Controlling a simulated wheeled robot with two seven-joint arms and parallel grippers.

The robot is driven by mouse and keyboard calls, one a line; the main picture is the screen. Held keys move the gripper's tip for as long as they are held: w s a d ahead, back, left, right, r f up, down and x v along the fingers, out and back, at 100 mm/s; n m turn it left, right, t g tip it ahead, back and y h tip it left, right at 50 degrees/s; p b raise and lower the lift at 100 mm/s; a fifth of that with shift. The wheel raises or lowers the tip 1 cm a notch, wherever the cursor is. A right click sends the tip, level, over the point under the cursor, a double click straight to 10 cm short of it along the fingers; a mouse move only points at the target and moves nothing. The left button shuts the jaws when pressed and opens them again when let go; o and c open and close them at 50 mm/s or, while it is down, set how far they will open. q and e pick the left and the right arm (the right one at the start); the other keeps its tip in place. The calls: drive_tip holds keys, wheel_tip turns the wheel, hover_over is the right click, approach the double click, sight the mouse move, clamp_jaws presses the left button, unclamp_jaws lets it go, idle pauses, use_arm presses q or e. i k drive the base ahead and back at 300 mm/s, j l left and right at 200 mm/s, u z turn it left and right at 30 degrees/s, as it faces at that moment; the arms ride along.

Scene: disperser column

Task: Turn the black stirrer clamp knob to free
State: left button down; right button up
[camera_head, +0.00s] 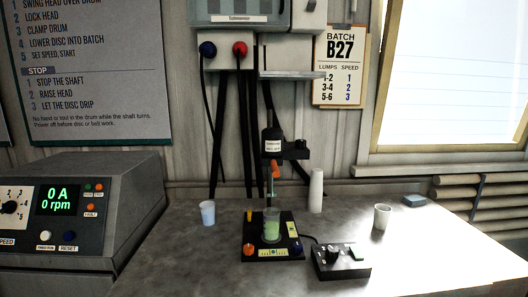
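A small black stirrer (272,141) with a white label stands at the middle of the bench. A black clamp arm (294,150) reaches right from it, with a small dark knob-like part (300,143) on top. The knob's setting is too small to read. An orange-red piece (275,171) hangs below the stirrer, above a clear beaker (271,226) of green liquid. The beaker stands on a black base plate (258,249). Neither of my grippers is in view.
Cups stand left (208,212) and right (382,216), and a white cylinder (316,190) stands behind. A grey console (80,215) reads 0 rpm at left. The bench's front right is clear.

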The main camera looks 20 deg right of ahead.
sight(299, 143)
drive_tip(key=k+l+z, duration=0.15)
drive_tip(key=l+z, duration=0.15)
drive_tip(key=l, duration=0.45)
drive_tip(key=l+z, duration=0.3)
drive_tip(key=l, duration=0.45)
drive_tip(key=k, duration=0.05)
